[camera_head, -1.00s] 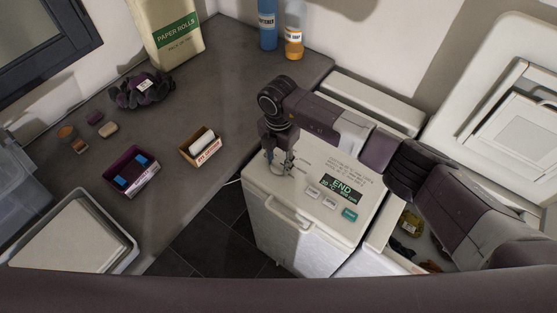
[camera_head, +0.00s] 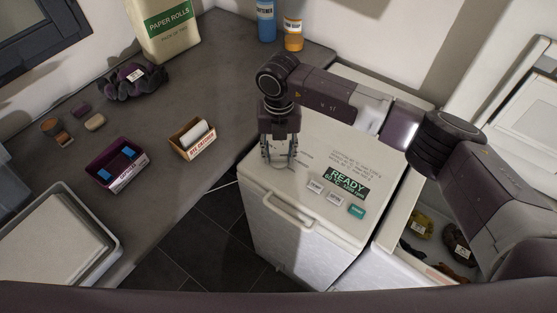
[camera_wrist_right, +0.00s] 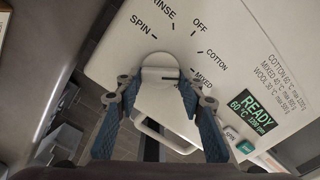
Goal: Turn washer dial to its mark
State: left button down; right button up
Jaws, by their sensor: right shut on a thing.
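The white washer (camera_head: 300,225) stands at the table's right end. Its round white dial (camera_wrist_right: 160,73) is in the wrist view, between the two blue-padded fingers of my right gripper (camera_wrist_right: 158,88). The fingers are shut on the dial from both sides. A short dark line shows on the dial's right side, toward the COTTON and MIXED labels; its exact aim is hard to tell. The display (camera_head: 346,182) reads READY, 60 °C, and it also shows in the wrist view (camera_wrist_right: 250,108). In the head view my right gripper (camera_head: 280,155) hides most of the dial. My left gripper is not in view.
Small buttons (camera_head: 335,199) sit below the display. The grey table (camera_head: 200,85) holds a dark cloth bundle (camera_head: 132,82), small boxes, a paper rolls bag (camera_head: 168,28) and bottles.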

aim_at(280, 157)
jog(key=n+b, duration=0.2)
jog(key=b, duration=0.1)
jog(key=n+b, duration=0.6)
jog(key=shift+w+d+f, duration=0.1)
jog(key=shift+d+f, duration=0.1)
jog(key=shift+f, duration=0.05)
jog(key=shift+r+n+b, duration=0.2)
jog(key=shift+n+b, duration=1)
jog(key=shift+b, duration=0.15)
jog(key=o, duration=1.2)
jog(key=shift+c, duration=0.2)
notch_tip(280, 157, up, 12)
